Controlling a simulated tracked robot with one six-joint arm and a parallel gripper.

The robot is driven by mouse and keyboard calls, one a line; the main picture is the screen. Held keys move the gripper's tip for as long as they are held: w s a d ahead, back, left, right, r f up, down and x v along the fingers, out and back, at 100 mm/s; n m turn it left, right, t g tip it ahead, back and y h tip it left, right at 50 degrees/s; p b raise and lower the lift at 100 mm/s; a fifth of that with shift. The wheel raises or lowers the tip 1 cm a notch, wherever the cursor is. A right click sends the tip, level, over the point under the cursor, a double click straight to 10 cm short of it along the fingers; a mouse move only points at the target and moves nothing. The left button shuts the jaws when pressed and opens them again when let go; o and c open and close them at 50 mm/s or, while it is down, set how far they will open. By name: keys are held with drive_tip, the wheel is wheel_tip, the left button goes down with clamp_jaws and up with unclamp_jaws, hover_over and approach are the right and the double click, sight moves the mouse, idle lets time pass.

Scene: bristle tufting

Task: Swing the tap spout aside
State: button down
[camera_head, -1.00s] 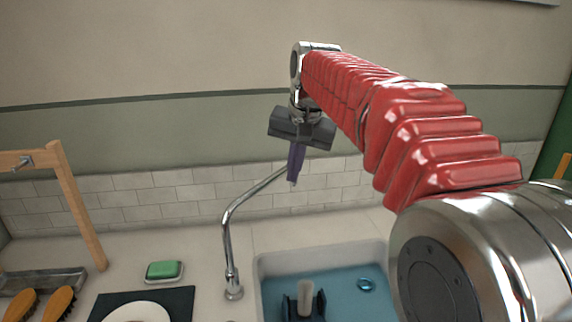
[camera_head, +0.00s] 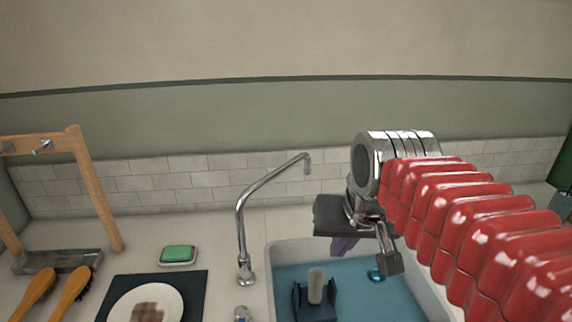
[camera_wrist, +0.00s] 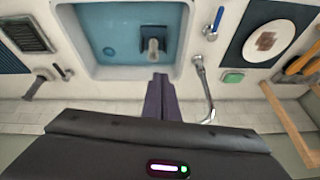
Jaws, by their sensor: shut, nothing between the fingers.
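The chrome tap (camera_head: 240,222) stands behind the sink's left corner, its spout (camera_head: 272,183) rising and reaching right to a downturned tip. In the wrist view the tap (camera_wrist: 205,88) is right of my fingers, with a visible gap. My gripper (camera_head: 341,246) is right of the spout tip and lower, over the back of the sink in the head view. Its purple fingers (camera_wrist: 160,78) are together and empty. My dark gripper body and wrist partly hide the fingers in the head view.
The sink (camera_head: 288,249) holds blue water, a dark block with a pale upright peg (camera_head: 316,286) and a blue ring (camera_head: 376,275). Left are green soap (camera_head: 178,253), a plate (camera_head: 125,305) on a dark mat, brushes (camera_head: 72,292) and a wooden frame (camera_head: 97,190). The tiled wall (camera_head: 200,182) is behind.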

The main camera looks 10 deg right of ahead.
drive_tip(key=s+f+n, duration=0.1)
drive_tip(key=s+f, duration=0.6)
drive_tip(key=s, duration=0.1)
drive_tip(key=shift+d+f+t, duration=0.15)
drive_tip(key=shift+d+t, duration=0.15)
drive_tip(key=shift+d, duration=0.05)
drive_tip(key=shift+s, duration=0.1)
